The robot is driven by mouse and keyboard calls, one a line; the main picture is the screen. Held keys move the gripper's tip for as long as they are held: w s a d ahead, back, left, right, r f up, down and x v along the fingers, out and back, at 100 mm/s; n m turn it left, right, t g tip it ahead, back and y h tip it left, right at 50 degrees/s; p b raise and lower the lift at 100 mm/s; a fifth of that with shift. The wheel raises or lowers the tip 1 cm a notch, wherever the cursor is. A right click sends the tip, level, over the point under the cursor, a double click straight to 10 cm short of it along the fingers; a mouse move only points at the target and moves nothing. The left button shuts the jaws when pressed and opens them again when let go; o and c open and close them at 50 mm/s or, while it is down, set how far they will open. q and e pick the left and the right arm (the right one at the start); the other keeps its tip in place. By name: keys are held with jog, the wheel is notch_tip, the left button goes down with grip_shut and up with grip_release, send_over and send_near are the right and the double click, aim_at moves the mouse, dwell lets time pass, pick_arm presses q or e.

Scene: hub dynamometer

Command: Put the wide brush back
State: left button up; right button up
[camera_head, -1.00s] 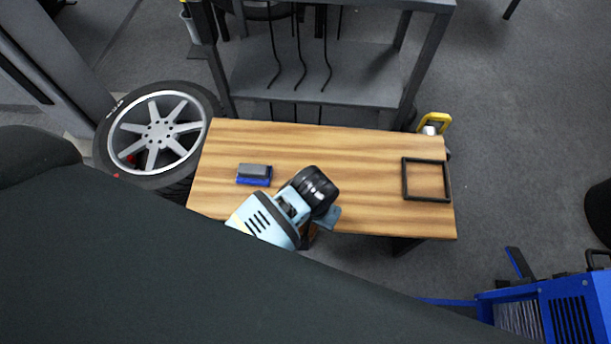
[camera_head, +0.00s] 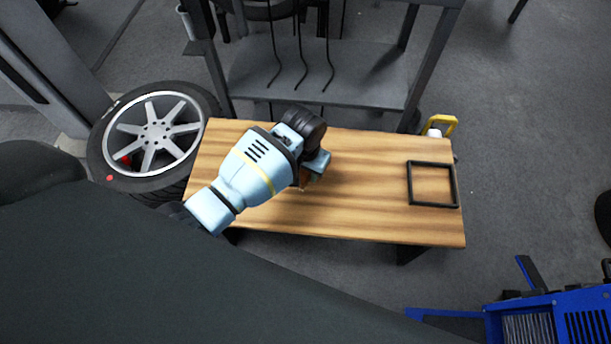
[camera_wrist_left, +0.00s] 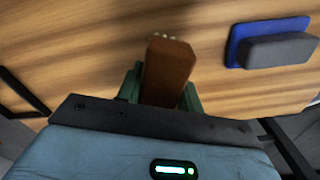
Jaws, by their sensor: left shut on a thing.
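My left gripper (camera_wrist_left: 161,95) is shut on a brown block-like brush (camera_wrist_left: 168,68), its green fingers on either side. Small pale spots show at the brush's far end; most of its underside is hidden. I take it to be the wide brush. In the head view, my left gripper (camera_head: 311,174) is over the middle of the wooden table, with only a sliver of brown showing below it. I cannot tell whether the brush touches the tabletop. A black square frame (camera_head: 410,186) lies at the table's right end. My right gripper is not in view.
The wooden table (camera_head: 370,205) is bare between my gripper and the frame. A blue and grey block (camera_wrist_left: 275,48) lies on it, hidden by my arm in the head view. A grey shelf (camera_head: 310,82) stands behind, a wheel (camera_head: 155,134) at left.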

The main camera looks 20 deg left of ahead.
pick_arm(q)
notch_tip(320, 180, down, 3)
jog(key=shift+f+b, duration=0.2)
jog(key=shift+b, duration=0.55)
jog(key=shift+f, duration=0.1)
jog(key=o, duration=1)
jog(key=shift+c, duration=0.2)
